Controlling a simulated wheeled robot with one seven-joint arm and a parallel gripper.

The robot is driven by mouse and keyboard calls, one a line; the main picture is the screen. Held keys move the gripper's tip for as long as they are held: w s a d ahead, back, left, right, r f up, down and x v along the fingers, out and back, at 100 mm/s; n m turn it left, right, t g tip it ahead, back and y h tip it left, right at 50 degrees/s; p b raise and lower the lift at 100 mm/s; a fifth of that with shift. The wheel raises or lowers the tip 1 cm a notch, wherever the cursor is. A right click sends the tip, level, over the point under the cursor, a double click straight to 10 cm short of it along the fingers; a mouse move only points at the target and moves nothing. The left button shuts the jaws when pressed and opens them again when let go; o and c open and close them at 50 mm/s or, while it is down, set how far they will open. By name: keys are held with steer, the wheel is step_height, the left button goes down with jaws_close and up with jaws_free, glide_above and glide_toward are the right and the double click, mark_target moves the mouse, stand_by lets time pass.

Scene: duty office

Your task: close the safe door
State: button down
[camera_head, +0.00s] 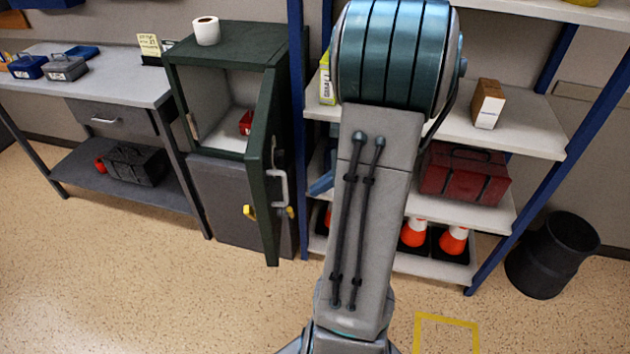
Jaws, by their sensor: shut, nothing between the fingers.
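The dark green safe (232,42) stands left of centre on a grey cabinet (228,200). Its door (262,150) stands wide open, swung out toward me on the safe's right side and seen nearly edge-on. A light grey handle (281,187) is on the door's right-hand face. The pale interior shows, with a small red object (246,122) inside. My arm fills the middle of the view, to the right of the door. I cannot make out my gripper; my arm may hide it.
A white roll (206,31) stands on the safe. A grey desk (120,75) is at left. Shelving with a red toolbox (464,175), a small box (488,104) and orange cones (453,240) is at right, beside a black bin (552,254). The floor (130,290) at front left is clear.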

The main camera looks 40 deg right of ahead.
mark_target(270, 210)
steer(key=shift+w+a+f+p, duration=0.1)
steer(key=shift+w+a+f, duration=0.8)
steer(key=shift+a, duration=0.35)
steer(key=shift+w+a+f+p, duration=0.15)
steer(key=shift+w+a+f, duration=0.65)
steer(key=shift+a, duration=0.4)
steer(key=shift+w+a+f+p, duration=0.1)
steer(key=shift+w+a+f, duration=0.8)
steer(key=shift+a, duration=0.35)
steer(key=shift+w+r, duration=0.1)
